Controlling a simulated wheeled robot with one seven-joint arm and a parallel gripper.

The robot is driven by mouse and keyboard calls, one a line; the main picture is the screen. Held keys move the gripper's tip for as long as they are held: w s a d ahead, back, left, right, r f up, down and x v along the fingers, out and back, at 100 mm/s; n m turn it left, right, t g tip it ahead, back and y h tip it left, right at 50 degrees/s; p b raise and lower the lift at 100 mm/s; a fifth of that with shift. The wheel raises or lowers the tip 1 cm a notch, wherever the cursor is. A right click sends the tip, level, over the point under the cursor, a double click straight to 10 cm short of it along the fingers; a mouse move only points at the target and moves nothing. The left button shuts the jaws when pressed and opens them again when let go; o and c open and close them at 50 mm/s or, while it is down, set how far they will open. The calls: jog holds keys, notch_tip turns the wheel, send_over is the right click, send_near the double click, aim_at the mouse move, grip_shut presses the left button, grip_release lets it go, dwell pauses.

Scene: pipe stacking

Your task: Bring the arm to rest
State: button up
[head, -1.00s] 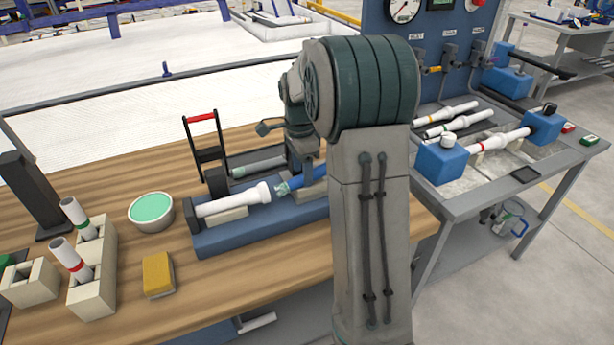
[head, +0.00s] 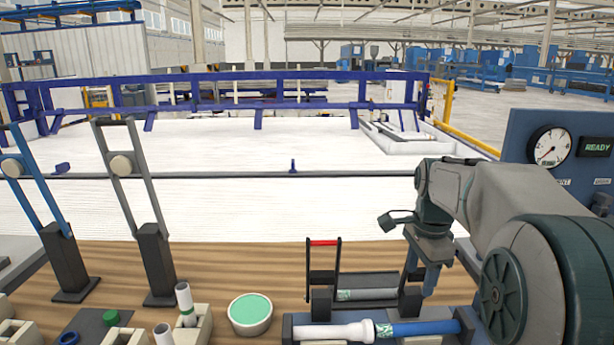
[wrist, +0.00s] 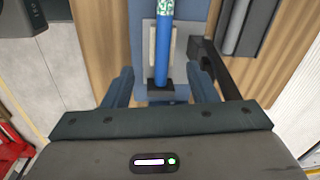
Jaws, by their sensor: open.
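My gripper (head: 421,278) hangs above the blue fixture (head: 297,322) on the wooden bench, near the blue pipe (head: 425,327). In the wrist view its two fingers (wrist: 162,84) are spread apart with nothing gripped, and the blue pipe (wrist: 165,45) runs up the middle of the picture. A white pipe (head: 335,331) lies in the fixture, end to end with the blue pipe, with a green-patterned band at the joint.
A frame with a red handle (head: 323,242) stands behind the fixture. A bowl of green paste (head: 250,312) and beige holders with short pipes (head: 187,300) are to the left. Two upright posts (head: 155,262) stand at the left. A gauge panel (head: 560,160) is at the right.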

jog(key=s+a+f+n+t, duration=0.1)
jog(key=s+a+n, duration=0.3)
jog(key=s+n, duration=0.4)
jog(key=s+a+f+n+t+p, duration=0.1)
jog(key=s+a+f+n, duration=0.3)
jog(key=s+n, duration=0.4)
jog(key=s+a, duration=0.1)
jog(key=s, duration=0.2)
jog(key=shift+s+f, duration=0.15)
jog(key=shift+s, duration=0.2)
jog(key=c, duration=0.4)
jog(key=shift+o, duration=0.2)
jog(key=shift+d, duration=0.1)
